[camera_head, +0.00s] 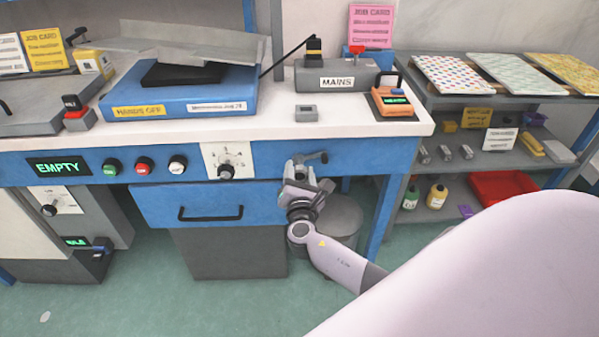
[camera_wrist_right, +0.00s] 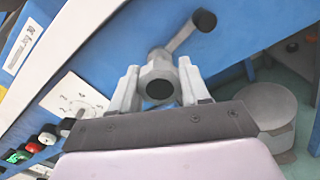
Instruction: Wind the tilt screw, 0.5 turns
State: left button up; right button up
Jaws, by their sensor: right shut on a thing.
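The tilt screw is a grey crank with a hub (camera_wrist_right: 158,82) and an arm ending in a dark knob (camera_wrist_right: 204,20), on the blue front of the bench. In the wrist view its arm points up and to the right. My right gripper (camera_wrist_right: 161,78) has one finger on each side of the hub and is shut on it. In the head view the crank arm (camera_head: 313,157) sticks out to the right above my right gripper (camera_head: 301,170), and the gripper hides most of the hub. My left gripper is not in view.
A drawer with a black handle (camera_head: 210,218) is below left. A grey round stool (camera_head: 341,217) stands just below right. The shelf rack (camera_head: 490,97) is to the right.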

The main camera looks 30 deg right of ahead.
aim_at(298, 177)
jog(key=shift+w+a, duration=0.1)
jog(key=shift+a, duration=0.05)
jog(key=o, duration=1)
jog(key=shift+o, duration=0.3)
jog(key=shift+w+f, duration=0.1)
jog(key=shift+s+a, duration=0.1)
jog(key=shift+s, duration=0.3)
jog(key=v, duration=0.5)
jog(key=shift+s+a, duration=0.35)
jog(key=shift+s, duration=0.25)
